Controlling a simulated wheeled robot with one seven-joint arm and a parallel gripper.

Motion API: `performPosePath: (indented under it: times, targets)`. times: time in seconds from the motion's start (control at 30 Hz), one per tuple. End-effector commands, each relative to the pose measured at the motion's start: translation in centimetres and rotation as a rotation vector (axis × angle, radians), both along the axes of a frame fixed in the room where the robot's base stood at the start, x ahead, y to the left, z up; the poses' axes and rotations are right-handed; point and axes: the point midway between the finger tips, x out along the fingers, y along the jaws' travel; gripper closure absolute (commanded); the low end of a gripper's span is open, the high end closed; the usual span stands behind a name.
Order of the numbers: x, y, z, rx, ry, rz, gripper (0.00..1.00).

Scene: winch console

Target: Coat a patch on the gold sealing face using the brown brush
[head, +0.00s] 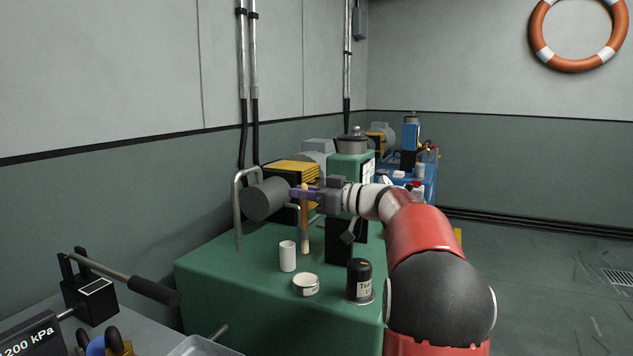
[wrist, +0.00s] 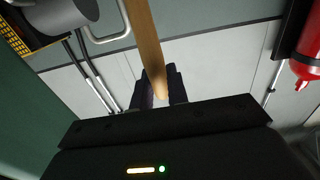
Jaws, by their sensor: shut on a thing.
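My gripper (head: 305,193) is shut on the brush (head: 304,236), a thin tan-brown stick that hangs about upright with its lower end above the green bench top. In the wrist view the brush (wrist: 148,45) runs from the top edge down between the two dark fingers (wrist: 162,88). Its bristles cannot be made out. A dark grey cylinder (head: 266,200) is just left of the gripper, in front of a yellow-and-black ribbed unit (head: 292,171). I cannot pick out the gold sealing face for certain in either view.
The green bench (head: 225,262) carries a white cylinder (head: 287,256), a low white tub (head: 306,285) and a dark labelled can (head: 359,281). A bent grey rail (head: 238,215) rises at its left. A black-handled lever (head: 150,291) stands at lower left. Floor is open at right.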

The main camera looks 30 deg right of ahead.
Motion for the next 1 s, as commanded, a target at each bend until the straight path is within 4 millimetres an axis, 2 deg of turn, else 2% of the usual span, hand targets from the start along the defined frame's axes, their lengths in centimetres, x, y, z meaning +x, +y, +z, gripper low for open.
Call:
performPosePath:
  times: [0.27,0.73,1.0]
  targets:
    - [-0.5,0.5,-1.2,0.003,-0.003,0.036,1.00]
    - [-0.4,0.5,-5.6,0.002,-0.003,0.034,1.00]
    - [-0.4,0.5,-6.3,0.002,-0.003,0.034,1.00]
